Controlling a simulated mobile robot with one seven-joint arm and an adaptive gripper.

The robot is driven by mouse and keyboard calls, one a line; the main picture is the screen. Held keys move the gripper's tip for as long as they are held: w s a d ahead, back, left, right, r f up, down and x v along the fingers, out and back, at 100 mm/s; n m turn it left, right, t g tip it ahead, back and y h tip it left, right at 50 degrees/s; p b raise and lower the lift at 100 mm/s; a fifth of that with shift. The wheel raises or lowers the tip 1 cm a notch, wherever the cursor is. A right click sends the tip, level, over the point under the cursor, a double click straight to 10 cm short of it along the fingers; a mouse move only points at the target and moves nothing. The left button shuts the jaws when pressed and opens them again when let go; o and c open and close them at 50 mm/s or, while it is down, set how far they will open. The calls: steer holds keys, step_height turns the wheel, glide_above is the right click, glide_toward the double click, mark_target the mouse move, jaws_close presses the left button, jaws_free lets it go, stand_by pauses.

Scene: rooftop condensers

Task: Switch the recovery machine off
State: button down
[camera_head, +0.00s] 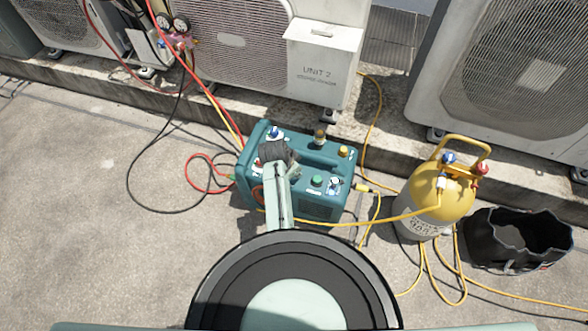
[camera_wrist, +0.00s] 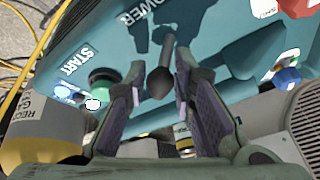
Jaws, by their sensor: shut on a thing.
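The teal recovery machine (camera_head: 318,208) stands on the concrete in front of the condensers. My gripper (camera_head: 277,158) reaches over the left part of its top and hides part of the panel. In the wrist view, the dark power switch lever (camera_wrist: 160,82) stands beside the POWER label (camera_wrist: 138,14), between my gripper's fingers (camera_wrist: 160,66). The gripper is shut on this lever. A green button (camera_wrist: 103,82) sits by the START label (camera_wrist: 80,62); the green button also shows in the head view (camera_head: 317,181). Which way the lever is thrown cannot be told.
A yellow-topped gas cylinder (camera_head: 441,188) and a black bag (camera_head: 517,240) stand to the right. Red, black and yellow hoses (camera_head: 203,172) run around the machine. The Unit 2 condenser (camera_head: 322,67) is behind it. Open concrete (camera_head: 80,230) lies at left.

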steer(key=shift+a, duration=0.1)
steer(key=shift+w+a+r+h, duration=0.1)
steer(key=shift+w+a+h, duration=0.1)
steer(key=shift+h, duration=0.4)
steer(key=shift+w+a+n+g+h+b, duration=0.1)
steer(key=shift+a+n+g+h+b, duration=0.4)
steer(key=shift+h, duration=0.5)
steer(key=h+b, duration=0.1)
steer(key=a+h+b, duration=0.1)
steer(key=h+b, duration=0.1)
steer(key=shift+w+a+f+n+g+h, duration=0.25)
steer(key=shift+w+n+g+h, duration=0.05)
steer(key=shift+a+g+h+b, duration=0.3)
steer(key=shift+h+b, duration=0.3)
steer(key=shift+b, duration=0.45)
steer(key=shift+r, duration=0.1)
steer(key=c, duration=1.3)
jaws_free()
steer(key=shift+c, duration=0.2)
steer(key=shift+a, duration=0.1)
